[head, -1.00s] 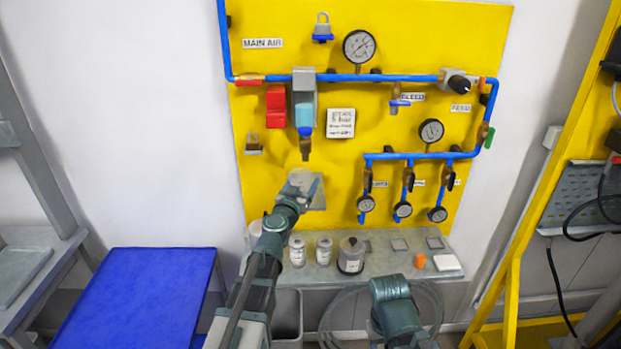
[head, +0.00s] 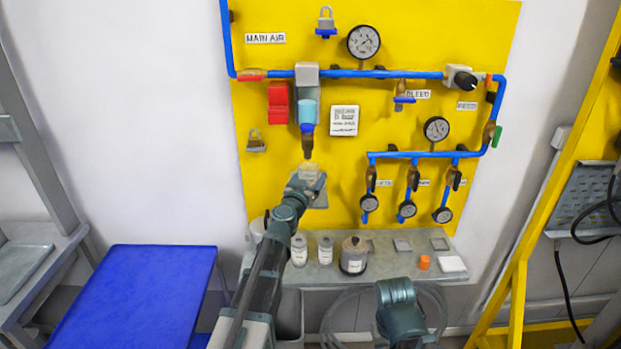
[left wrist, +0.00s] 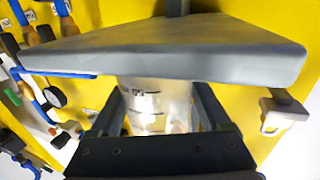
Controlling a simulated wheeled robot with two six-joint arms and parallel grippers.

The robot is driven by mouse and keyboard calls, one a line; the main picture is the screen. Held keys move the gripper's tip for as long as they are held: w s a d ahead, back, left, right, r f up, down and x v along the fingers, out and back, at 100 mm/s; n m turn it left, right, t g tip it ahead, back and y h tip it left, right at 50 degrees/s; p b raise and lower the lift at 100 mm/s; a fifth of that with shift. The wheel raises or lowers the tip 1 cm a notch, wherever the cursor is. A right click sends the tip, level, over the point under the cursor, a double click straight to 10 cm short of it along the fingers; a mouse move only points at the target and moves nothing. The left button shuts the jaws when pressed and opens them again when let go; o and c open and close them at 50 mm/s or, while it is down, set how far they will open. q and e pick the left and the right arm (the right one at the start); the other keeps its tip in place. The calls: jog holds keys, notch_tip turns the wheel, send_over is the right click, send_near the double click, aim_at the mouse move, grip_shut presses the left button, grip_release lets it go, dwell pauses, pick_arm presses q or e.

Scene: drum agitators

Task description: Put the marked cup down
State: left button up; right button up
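The marked cup (head: 308,172) is pale and translucent and stands upright just below the drain nozzle of the air filter (head: 307,140). In the left wrist view the cup (left wrist: 158,104) shows dark marks and sits between the two dark fingers of my left gripper (left wrist: 160,115), which look shut on its sides. The left gripper (head: 305,184) reaches in from the lower left. A small grey bracket plate (head: 318,198) on the yellow panel lies at the cup's base; I cannot tell whether they touch.
A grey shelf (head: 330,275) below holds two small jars (head: 299,252), a larger lidded jar (head: 354,256), an orange cap (head: 424,262) and a white block (head: 452,264). A blue table (head: 140,295) is clear.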

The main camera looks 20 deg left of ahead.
pick_arm(q)
jog(key=shift+o, duration=1)
jog(key=shift+r, duration=0.15)
jog(key=shift+s, duration=0.15)
jog(key=s, duration=1.1)
jog(key=shift+s+a, duration=0.2)
jog(key=shift+s, duration=0.15)
